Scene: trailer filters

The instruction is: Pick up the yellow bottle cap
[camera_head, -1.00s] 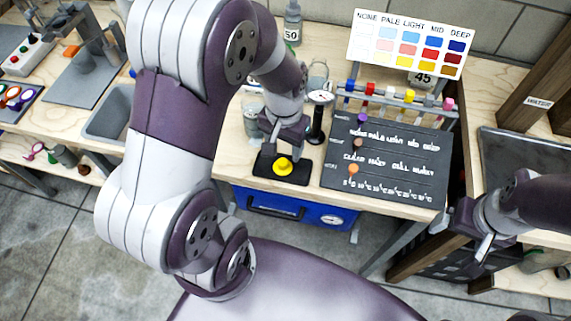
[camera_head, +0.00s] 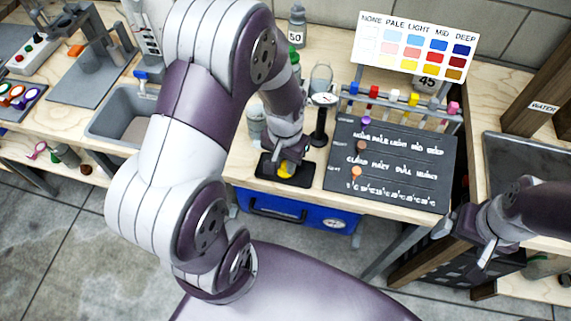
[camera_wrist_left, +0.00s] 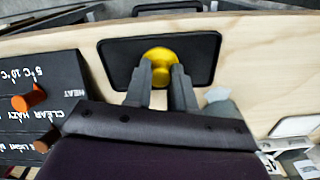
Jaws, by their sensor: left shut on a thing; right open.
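The yellow bottle cap (camera_head: 286,169) is at the black tray (camera_head: 268,172) near the front edge of the wooden bench. My left gripper (camera_head: 289,160) reaches down over it and partly hides it in the head view. In the left wrist view the round yellow cap (camera_wrist_left: 160,56) shows between the fingertips of my left gripper (camera_wrist_left: 160,74), which is shut on it. The black tray (camera_wrist_left: 118,62) lies around and under the cap; I cannot tell whether the cap is lifted off it. My right gripper (camera_head: 484,240) is open and empty, right of the bench.
A black board with sliders (camera_head: 400,165) lies right of the tray. A dark gauge stand (camera_head: 320,122) is just behind it. A rack of coloured-cap tubes (camera_head: 400,103) and a colour chart (camera_head: 415,47) stand behind. A sink (camera_head: 115,122) is at the left.

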